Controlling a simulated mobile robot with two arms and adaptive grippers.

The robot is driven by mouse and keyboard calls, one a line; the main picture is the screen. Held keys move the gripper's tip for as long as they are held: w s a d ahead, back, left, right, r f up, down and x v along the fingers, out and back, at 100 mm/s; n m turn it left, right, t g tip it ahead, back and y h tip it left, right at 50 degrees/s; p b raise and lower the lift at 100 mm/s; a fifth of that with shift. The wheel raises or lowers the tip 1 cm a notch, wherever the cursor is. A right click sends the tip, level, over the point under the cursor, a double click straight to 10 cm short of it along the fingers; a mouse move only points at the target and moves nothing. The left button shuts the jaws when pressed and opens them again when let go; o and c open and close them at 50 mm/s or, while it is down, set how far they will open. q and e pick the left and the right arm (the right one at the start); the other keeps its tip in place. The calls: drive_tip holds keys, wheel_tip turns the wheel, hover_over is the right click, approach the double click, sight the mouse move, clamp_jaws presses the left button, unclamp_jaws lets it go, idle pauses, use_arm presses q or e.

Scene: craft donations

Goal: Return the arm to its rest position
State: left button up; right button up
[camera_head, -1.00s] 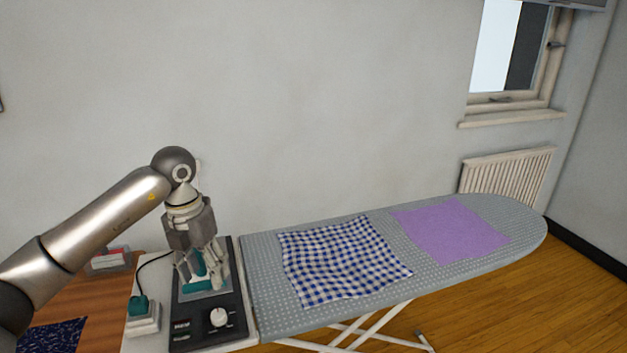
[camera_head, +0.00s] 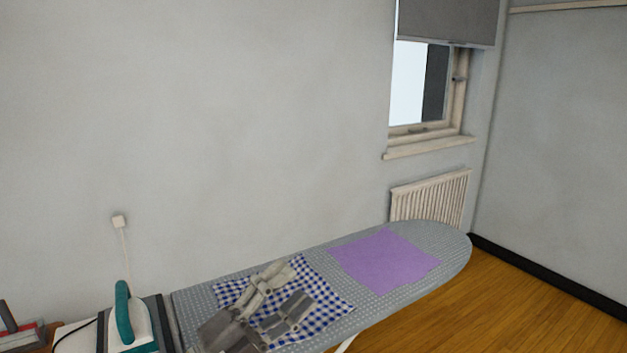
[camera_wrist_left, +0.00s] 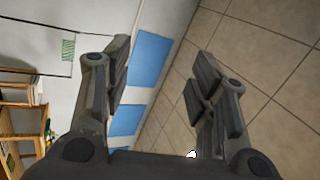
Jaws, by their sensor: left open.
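My left gripper (camera_head: 287,289) shows low in the head view, in front of the ironing board and the checked cloth. Its two fingers are spread and nothing is between them. The left wrist view shows the same open fingers (camera_wrist_left: 160,65), with floor, wall and blue panels beyond. The iron (camera_head: 125,318), teal and white, sits at the lower left in the head view, apart from my gripper. My left arm's upper links are out of the head view. My right gripper is not in view.
The ironing board (camera_head: 440,247) carries a blue checked cloth (camera_head: 325,295) and a purple cloth (camera_head: 385,258). A radiator (camera_head: 432,198) stands under the window at the back. The left wrist view shows tiled floor (camera_wrist_left: 270,50) and wooden shelves (camera_wrist_left: 28,115).

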use_arm(q)
drive_tip(key=s+a+f+n+y, duration=0.3)
drive_tip(key=a+f+n+y, duration=1.3)
drive_tip(key=f+n+y, duration=0.4)
drive_tip(key=s+f+n+g+h, duration=0.1)
drive_tip(key=s+f+n+g, duration=0.1)
drive_tip(key=s+f+g, duration=0.65)
drive_tip(key=s+f+n+g+h, duration=0.15)
drive_tip(key=s+f, duration=0.45)
drive_tip(key=s, duration=0.8)
wheel_tip(320, 180, down, 24)
drive_tip(key=s+f+g, duration=0.1)
drive_tip(key=g, duration=0.1)
drive_tip(key=s+a+f+g, duration=0.1)
drive_tip(key=s+a+f, duration=0.2)
drive_tip(key=s+f, duration=1.3)
drive_tip(key=shift+s+a+f, duration=0.15)
drive_tip(key=shift+s+f, duration=0.2)
drive_tip(key=shift+s, duration=0.45)
